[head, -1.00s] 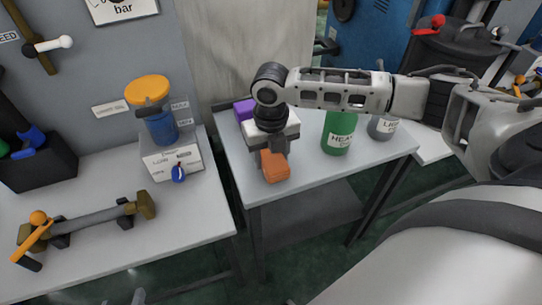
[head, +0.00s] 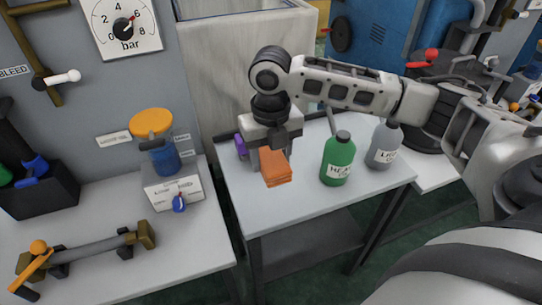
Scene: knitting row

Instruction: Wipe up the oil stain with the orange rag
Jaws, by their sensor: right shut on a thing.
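The orange rag (head: 276,169) is a folded block at the middle of the head view. My right gripper (head: 270,152) points down from above and is shut on it, holding it over the left part of the small grey table (head: 300,208). I cannot tell whether the rag touches the tabletop. A purple thing (head: 240,147), mostly hidden behind my gripper, is on the table's left side. No oil stain shows. My left gripper is not in view.
A green bottle (head: 338,160) and a grey bottle (head: 383,148) stand on the table right of the rag. A tall pale bin (head: 215,70) stands behind. The left bench (head: 190,255) holds a blue jar with an orange lid (head: 158,140). The table's front is clear.

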